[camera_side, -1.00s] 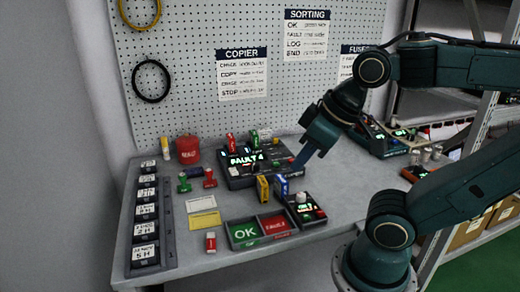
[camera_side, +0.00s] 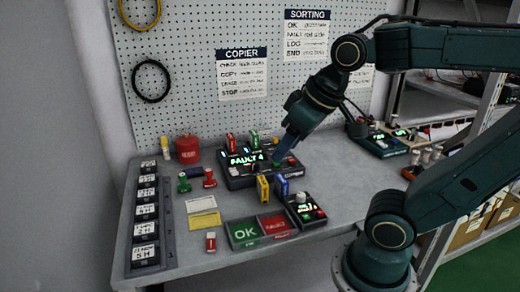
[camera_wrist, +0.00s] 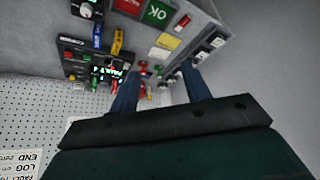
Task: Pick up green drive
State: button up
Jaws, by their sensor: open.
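The green drive (camera_side: 254,137) stands upright at the back of the copier dock (camera_side: 236,181), to the right of a red drive (camera_side: 231,143). My gripper (camera_side: 277,160) hangs tilted over the right part of the dock, to the right of the green drive and apart from it. In the wrist view my gripper (camera_wrist: 158,85) has its two fingers spread wide, with nothing held between them.
A yellow drive (camera_side: 262,188) and a blue drive (camera_side: 281,187) stand in front of the dock. Nearby are an OK tray (camera_side: 245,235), a FAULT tray (camera_side: 277,224) and a control box (camera_side: 305,208). Green and red pieces (camera_side: 184,183) stand to the left. A pegboard (camera_side: 185,75) rises behind.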

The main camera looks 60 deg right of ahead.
jog(key=w+d+r+m+h, duration=0.1)
jog(key=w+d+r+m, duration=0.1)
jog(key=w+d, duration=0.55)
jog(key=m+g+h, duration=0.2)
jog(key=m, duration=0.4)
send_over(254, 133)
jog(key=s+a, duration=0.3)
notch_tip(254, 133, down, 10)
jog(key=shift+w+d, duration=0.1)
jog(key=shift+x, duration=4.25)
jog(key=shift+f, duration=0.1)
jog(key=shift+s+x, duration=0.15)
jog(key=shift+x, duration=1.1)
jog(key=shift+s+x, duration=0.15)
jog(key=shift+x, duration=1.1)
